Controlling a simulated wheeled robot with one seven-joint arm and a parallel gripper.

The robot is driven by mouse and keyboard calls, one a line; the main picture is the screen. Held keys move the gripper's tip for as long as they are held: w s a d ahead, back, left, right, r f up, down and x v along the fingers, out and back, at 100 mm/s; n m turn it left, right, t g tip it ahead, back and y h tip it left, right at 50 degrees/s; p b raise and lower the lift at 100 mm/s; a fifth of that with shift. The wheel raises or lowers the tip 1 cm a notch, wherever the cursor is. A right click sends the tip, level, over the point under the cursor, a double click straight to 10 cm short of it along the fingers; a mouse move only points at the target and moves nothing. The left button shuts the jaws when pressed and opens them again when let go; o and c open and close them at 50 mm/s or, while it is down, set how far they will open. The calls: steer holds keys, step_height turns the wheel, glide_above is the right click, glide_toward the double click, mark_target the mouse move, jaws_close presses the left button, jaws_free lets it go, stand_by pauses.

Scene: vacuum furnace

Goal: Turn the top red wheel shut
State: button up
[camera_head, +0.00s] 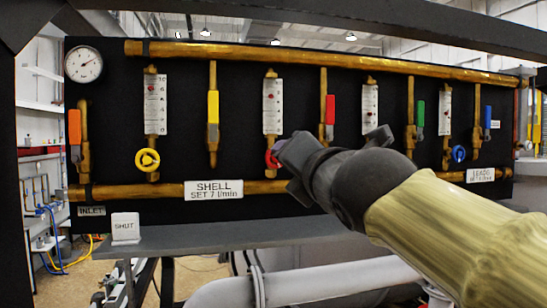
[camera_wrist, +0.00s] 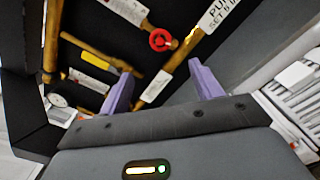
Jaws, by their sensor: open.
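A small red wheel (camera_head: 272,158) is on a brass fitting below a white flow gauge on the black panel. My gripper (camera_head: 290,165) is in front of it and hides its right part in the head view. In the wrist view the red wheel (camera_wrist: 162,40) shows whole, beyond the gap between my two purple fingers (camera_wrist: 160,72). The fingers are spread apart with nothing between them. Only one red wheel is visible. I cannot tell whether the fingers are touching the wheel's rim, but they look apart from it.
A yellow wheel (camera_head: 147,160) is to the left and a blue wheel (camera_head: 458,154) to the right. Orange, yellow, red, green and blue lever handles line the pipes. A grey ledge (camera_head: 190,238) with a "SHUT" sign (camera_head: 125,227) runs below the panel.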

steer(key=p+x, duration=0.4)
steer(key=x, duration=1.3)
steer(key=shift+w+f, duration=0.2)
steer(key=shift+w, duration=0.15)
steer(key=shift+c, duration=0.3)
steer(key=c, duration=0.9)
